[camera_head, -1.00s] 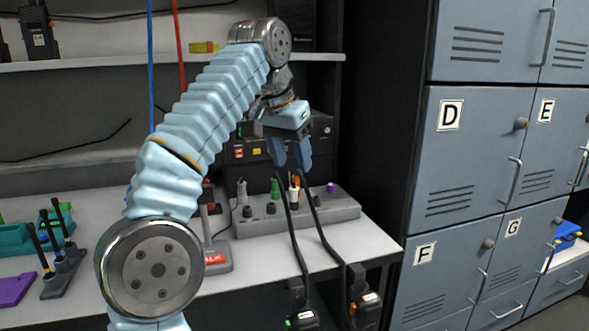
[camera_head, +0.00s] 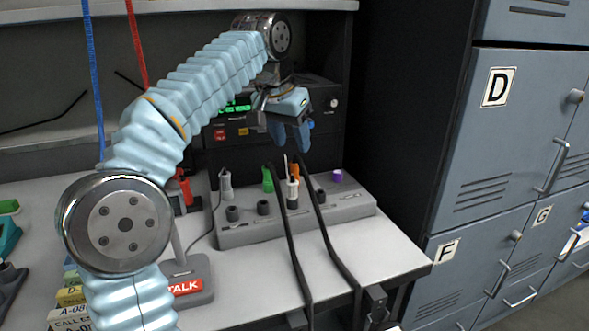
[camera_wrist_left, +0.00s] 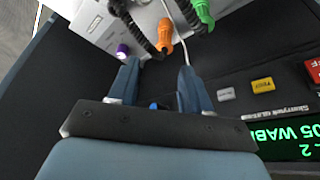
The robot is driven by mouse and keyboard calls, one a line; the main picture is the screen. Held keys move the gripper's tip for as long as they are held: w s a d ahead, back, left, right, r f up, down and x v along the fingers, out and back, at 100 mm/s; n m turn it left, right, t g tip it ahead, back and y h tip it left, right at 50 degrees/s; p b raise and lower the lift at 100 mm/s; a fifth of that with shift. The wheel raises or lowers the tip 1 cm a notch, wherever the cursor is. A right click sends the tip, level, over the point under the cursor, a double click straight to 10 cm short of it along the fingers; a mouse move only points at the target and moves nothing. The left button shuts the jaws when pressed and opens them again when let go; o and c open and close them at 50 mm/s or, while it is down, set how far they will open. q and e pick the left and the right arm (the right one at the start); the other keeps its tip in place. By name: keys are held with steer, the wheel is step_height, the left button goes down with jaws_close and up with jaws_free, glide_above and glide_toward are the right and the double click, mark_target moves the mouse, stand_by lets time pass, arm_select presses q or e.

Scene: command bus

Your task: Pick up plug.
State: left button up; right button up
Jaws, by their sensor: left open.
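Several plugs stand in the grey socket strip (camera_head: 235,233) on the bench. They include a green plug (camera_head: 268,180), an orange plug (camera_head: 294,171), a white-and-black plug (camera_head: 292,192) and a grey plug (camera_head: 226,184). In the left wrist view the orange plug (camera_wrist_left: 165,36) and the green plug (camera_wrist_left: 204,14) show beyond the fingers. My left gripper (camera_head: 291,143) is open and empty, fingers down, above the strip; its fingers (camera_wrist_left: 160,68) are spread apart in the wrist view. A purple piece (camera_head: 338,176) sits at the strip's right end. My right gripper is not in view.
A black radio unit (camera_head: 240,130) stands behind the strip. Two black cords (camera_head: 287,240) run from the strip over the bench's front edge. A stand labelled TALK (camera_head: 186,288) is at left. Lockers (camera_head: 465,150) rise at right. The bench (camera_head: 390,255) is bare beside the strip.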

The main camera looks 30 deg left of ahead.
mark_target(294, 160)
arm_select(q)
steer(key=x, duration=0.6)
steer(key=shift+s+a+f, duration=0.1)
steer(key=shift+a+f, duration=0.2)
steer(key=shift+f, duration=0.05)
steer(key=c, duration=0.8)
